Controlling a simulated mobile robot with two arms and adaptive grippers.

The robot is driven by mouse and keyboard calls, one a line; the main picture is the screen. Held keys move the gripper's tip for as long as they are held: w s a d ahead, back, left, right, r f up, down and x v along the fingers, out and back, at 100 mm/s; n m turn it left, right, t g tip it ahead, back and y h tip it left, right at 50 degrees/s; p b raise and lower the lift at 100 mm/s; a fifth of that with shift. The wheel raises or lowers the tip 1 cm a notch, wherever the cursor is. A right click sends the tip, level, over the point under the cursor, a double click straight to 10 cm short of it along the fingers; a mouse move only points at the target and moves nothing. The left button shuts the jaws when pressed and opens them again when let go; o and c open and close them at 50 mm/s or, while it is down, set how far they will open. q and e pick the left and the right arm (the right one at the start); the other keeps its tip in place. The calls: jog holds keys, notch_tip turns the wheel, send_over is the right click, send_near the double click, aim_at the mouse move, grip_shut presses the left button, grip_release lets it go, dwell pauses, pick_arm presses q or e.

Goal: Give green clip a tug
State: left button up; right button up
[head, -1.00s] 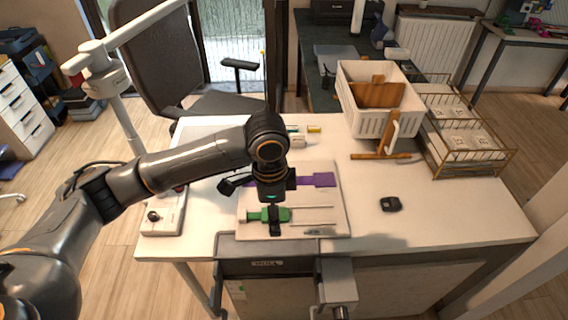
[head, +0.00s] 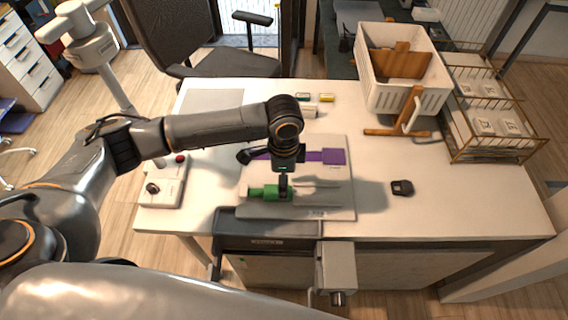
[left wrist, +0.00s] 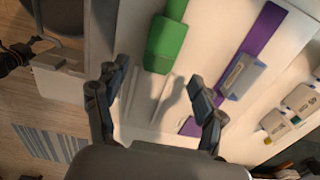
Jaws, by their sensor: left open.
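The green clip (head: 268,192) lies on a pale board (head: 345,208) on the white table, with thin pale strands running right from it. It also shows at the top of the left wrist view (left wrist: 166,42). My left gripper (head: 283,192) hangs over the right end of the clip in the head view. In the left wrist view its fingers (left wrist: 158,108) are spread wide, with nothing between them; the strands lie beneath and the clip lies beyond the fingertips. A purple strip (head: 333,156) with a grey-blue clip (left wrist: 241,75) lies alongside.
A control box (head: 165,187) with a red button stands left of the board. A small black object (head: 402,187) lies to the right. The front right tabletop is clear.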

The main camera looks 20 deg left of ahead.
pick_arm(q)
notch_tip(320, 180, down, 4)
jog(key=shift+s+r, duration=0.1)
jog(key=shift+f, duration=0.45)
jog(key=c, duration=1.4)
pick_arm(e)
jog(key=shift+w+a+r, duration=0.15)
jog(key=shift+w+r, duration=0.05)
jog(key=shift+w, duration=0.6)
pick_arm(q)
jog(key=shift+d, duration=0.15)
jog(key=shift+p, duration=0.65)
pick_arm(e)
jog(key=shift+r, duration=0.55)
pick_arm(q)
jog(key=o, duration=1.7)
pick_arm(e)
jog(key=shift+r, duration=0.1)
